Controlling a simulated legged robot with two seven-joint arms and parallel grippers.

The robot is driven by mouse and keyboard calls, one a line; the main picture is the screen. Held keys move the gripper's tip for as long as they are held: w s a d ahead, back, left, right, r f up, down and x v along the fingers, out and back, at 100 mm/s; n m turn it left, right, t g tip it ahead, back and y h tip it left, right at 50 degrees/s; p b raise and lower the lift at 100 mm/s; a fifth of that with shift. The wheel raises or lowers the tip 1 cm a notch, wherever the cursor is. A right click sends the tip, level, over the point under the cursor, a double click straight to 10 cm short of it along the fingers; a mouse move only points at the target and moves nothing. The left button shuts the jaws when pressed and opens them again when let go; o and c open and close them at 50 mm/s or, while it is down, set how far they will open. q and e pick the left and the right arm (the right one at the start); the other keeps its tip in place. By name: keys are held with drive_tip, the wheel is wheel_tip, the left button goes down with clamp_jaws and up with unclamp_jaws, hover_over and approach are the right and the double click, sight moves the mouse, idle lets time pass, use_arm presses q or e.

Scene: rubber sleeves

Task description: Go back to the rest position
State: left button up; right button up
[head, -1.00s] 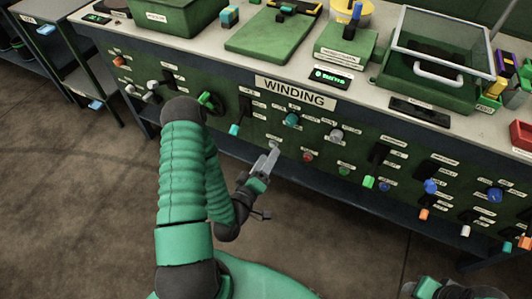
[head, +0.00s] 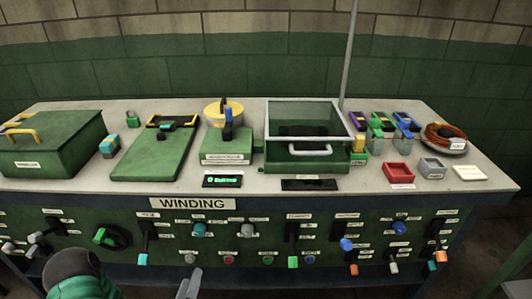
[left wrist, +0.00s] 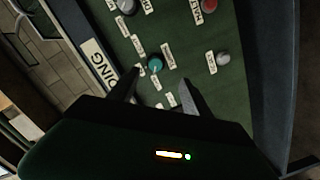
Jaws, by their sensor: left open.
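My left gripper (head: 189,286) shows at the bottom edge of the head view, in front of the lower part of the green control panel (head: 122,217). Only its finger ends and a piece of my green arm show there. In the left wrist view the two dark fingers (left wrist: 160,94) stand apart with nothing between them. A teal knob (left wrist: 155,64) on the panel lies beyond the fingertips, and no contact shows. The WINDING label (head: 194,204) is on the panel above the gripper. My right gripper is not in the head view.
The panel carries several knobs and levers, such as a green-handled dial (head: 112,237). The bench top (head: 255,188) holds a green box (head: 60,140), a glass-lidded case (head: 308,160) and a red tray (head: 398,173). Bare floor (head: 500,235) shows at the right.

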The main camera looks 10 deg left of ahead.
use_arm(q)
drive_tip(key=w+d+f+m+g+h, duration=0.3)
drive_tip(key=d+m+g, duration=0.3)
drive_tip(key=m+g, duration=0.3)
drive_tip(key=s+d+r+m+g, duration=0.4)
drive_tip(key=s+d+r+g, duration=0.25)
drive_tip(key=s+r, duration=0.4)
wheel_tip(320, 180, up, 19)
drive_tip(key=s+p, duration=0.1)
drive_tip(key=p, duration=2.1)
drive_tip(key=shift+t, duration=0.45)
drive_tip(key=shift+a, duration=0.1)
